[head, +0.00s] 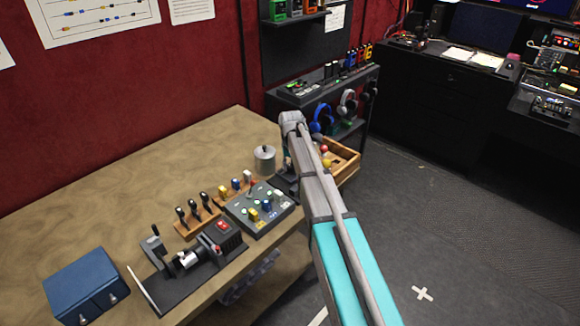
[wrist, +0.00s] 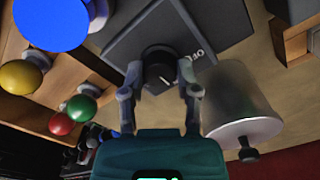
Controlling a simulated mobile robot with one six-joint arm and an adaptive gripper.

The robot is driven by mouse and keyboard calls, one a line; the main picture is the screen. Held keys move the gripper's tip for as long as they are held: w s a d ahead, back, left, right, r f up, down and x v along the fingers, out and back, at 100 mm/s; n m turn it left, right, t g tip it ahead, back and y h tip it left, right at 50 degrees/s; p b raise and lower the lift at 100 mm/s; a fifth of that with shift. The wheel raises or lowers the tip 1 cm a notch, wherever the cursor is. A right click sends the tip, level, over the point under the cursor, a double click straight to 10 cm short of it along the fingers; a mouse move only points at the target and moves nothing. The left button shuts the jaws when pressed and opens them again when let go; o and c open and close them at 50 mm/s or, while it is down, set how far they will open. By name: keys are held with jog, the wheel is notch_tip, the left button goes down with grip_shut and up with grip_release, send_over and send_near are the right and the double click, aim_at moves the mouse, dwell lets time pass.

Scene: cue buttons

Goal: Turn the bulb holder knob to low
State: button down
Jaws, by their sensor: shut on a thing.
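The bulb holder knob (wrist: 159,70) is round and black with a pale mark. It sits on a dark grey box (wrist: 215,25) with the word OFF printed beside the knob. My gripper (wrist: 160,76) has its two fingers on either side of the knob and is shut on it. In the head view my arm hides the knob and most of the gripper. A dark part of the box (head: 283,184) shows left of my arm.
A grey metal canister (head: 265,160) stands close to my gripper; it also shows in the wrist view (wrist: 236,105). A button panel (head: 258,222) is nearby on the wooden table (head: 110,190).

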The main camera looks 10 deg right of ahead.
jog(key=shift+s, duration=0.2)
jog(key=shift+c, duration=1.7)
grip_release()
jog(key=shift+w, duration=0.1)
jog(key=shift+r, duration=0.1)
